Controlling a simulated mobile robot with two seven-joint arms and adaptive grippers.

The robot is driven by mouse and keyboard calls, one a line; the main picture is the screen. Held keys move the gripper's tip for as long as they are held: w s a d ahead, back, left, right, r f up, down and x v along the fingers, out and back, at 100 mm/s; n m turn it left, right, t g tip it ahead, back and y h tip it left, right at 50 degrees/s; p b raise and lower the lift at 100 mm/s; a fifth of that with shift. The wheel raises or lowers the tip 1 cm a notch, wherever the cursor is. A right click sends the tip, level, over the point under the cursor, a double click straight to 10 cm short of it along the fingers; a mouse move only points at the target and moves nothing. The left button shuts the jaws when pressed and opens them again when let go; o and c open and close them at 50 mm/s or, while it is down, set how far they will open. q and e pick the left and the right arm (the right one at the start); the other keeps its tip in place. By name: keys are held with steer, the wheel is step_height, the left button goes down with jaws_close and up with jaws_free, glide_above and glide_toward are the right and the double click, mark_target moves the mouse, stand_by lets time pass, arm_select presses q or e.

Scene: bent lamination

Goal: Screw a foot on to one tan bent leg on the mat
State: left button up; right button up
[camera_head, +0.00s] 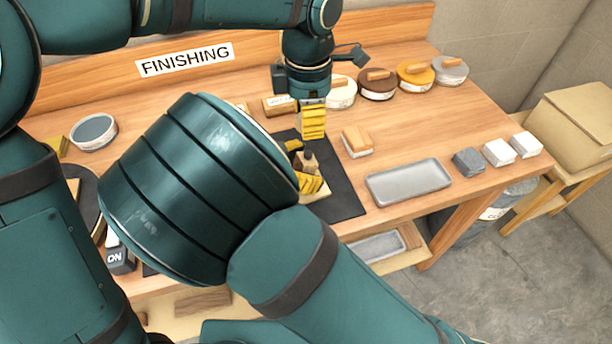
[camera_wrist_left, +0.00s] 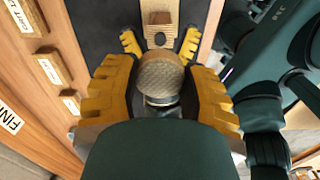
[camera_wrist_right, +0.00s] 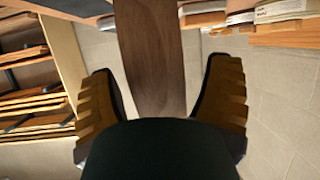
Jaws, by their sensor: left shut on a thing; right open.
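My left gripper (camera_head: 313,137) is above the dark mat (camera_head: 345,190). The leg's bend is hidden.
A grey tray (camera_head: 408,182) and several small blocks stand right of the mat. Round tins (camera_head: 378,84) line the back. A grey round dish (camera_head: 93,131) is at left. My right arm hides much of the front.

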mark_target(309, 153)
steer(key=shift+d, duration=0.1)
jaws_close()
arm_select(q)
steer(key=shift+f, duration=2.45)
arm_select(e)
steer(key=shift+f, duration=0.1)
arm_select(q)
steer(key=shift+f, duration=0.9)
steer(key=shift+f, duration=0.55)
